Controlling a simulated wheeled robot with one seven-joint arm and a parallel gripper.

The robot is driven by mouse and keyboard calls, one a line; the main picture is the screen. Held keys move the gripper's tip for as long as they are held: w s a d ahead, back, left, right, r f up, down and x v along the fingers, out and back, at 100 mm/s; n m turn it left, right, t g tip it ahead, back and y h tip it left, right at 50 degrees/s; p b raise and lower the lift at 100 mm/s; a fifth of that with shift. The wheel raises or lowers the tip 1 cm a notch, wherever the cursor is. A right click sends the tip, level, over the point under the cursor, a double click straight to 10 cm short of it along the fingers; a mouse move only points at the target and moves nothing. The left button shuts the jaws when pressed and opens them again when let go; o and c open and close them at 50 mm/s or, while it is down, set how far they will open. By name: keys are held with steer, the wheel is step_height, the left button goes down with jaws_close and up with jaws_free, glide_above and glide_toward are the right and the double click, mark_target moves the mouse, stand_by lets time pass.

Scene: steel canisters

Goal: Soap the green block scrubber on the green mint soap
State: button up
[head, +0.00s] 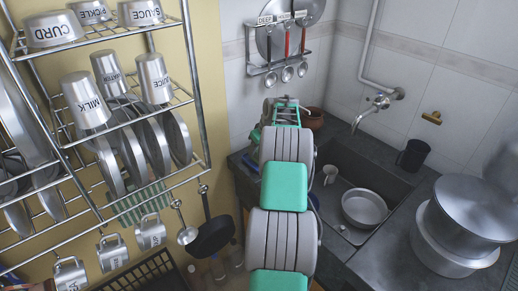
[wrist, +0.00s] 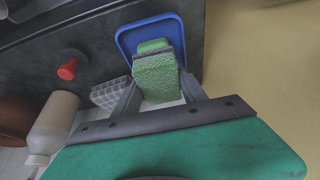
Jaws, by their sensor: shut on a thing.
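In the wrist view, my gripper (wrist: 161,88) is shut on the green block scrubber (wrist: 157,78), a speckled green block with a dark layer at its far edge. Just beyond it is a blue dish (wrist: 127,42) on the dark counter. A smoother green piece, the green mint soap (wrist: 153,45), shows in the dish, partly hidden behind the scrubber. I cannot tell whether scrubber and soap touch. In the head view my own arm hides the gripper, scrubber and soap.
In the wrist view, a red knob-like thing (wrist: 67,70), a pale grid-like thing (wrist: 108,93) and a whitish bottle (wrist: 52,125) are left of the gripper. The head view shows a sink with a steel bowl (head: 365,208), large pots (head: 455,240) at right and a steel rack (head: 190,100) at left.

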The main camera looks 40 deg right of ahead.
steer(key=shift+a+f+b, duration=0.1)
steer(key=shift+f+b, duration=0.2)
steer(key=shift+f, duration=0.2)
stand_by(1.0)
steer(key=shift+r+p, duration=2.15)
steer(key=shift+r, duration=1.45)
